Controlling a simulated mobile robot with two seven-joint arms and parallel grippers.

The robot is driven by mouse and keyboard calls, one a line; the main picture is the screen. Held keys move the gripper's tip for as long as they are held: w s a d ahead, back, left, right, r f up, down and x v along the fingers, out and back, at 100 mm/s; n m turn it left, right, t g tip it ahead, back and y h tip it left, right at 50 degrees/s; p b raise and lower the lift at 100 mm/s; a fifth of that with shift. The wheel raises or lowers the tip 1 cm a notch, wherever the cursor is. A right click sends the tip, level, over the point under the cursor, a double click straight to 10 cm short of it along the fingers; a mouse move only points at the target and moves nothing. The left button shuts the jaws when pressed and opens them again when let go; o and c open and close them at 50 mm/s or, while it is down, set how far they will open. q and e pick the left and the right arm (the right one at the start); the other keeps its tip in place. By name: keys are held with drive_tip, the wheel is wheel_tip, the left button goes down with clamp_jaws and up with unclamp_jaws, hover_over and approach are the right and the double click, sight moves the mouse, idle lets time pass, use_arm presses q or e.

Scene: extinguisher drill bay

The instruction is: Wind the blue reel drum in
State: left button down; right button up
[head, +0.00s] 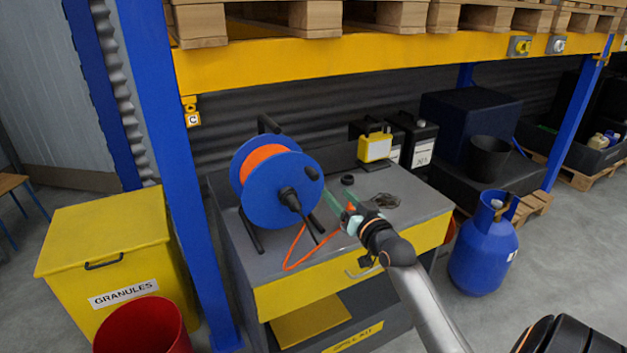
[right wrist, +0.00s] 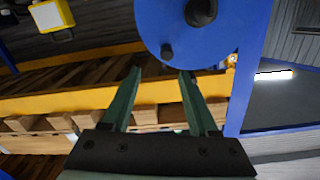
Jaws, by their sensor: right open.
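The blue reel drum (head: 262,205) stands on the grey bench in a black frame, with orange cable wound on it. Its blue face also shows in the right wrist view (right wrist: 215,45). A black hub (head: 289,198) is at its centre and a black knob (head: 312,173) sticks out near its rim. My right gripper (head: 334,203) has green fingers and is open just right of the drum. In the right wrist view, the knob (right wrist: 167,52) appears between and just beyond the open fingertips (right wrist: 160,73). No contact is visible. My left gripper is in neither view.
Loose orange cable (head: 288,262) hangs over the front of the grey bench (head: 405,190). A yellow lantern (head: 376,147) stands at the back. The yellow shelf beam (head: 350,70) runs above. A blue post (head: 190,200) and yellow granules bin (head: 105,240) are left; a blue gas cylinder (head: 482,255) is right.

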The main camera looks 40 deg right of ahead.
sight(316, 178)
drive_tip(key=w+n, duration=0.2)
drive_tip(key=w, duration=0.2)
drive_tip(key=w+d+n, duration=0.1)
drive_tip(key=w+n, duration=0.1)
drive_tip(key=w, duration=0.2)
drive_tip(key=w+d+n+b, duration=0.1)
drive_tip(key=w+n, duration=0.2)
drive_tip(key=w, duration=0.1)
drive_tip(key=shift+w, duration=0.2)
clamp_jaws()
idle(0.5)
idle(1.0)
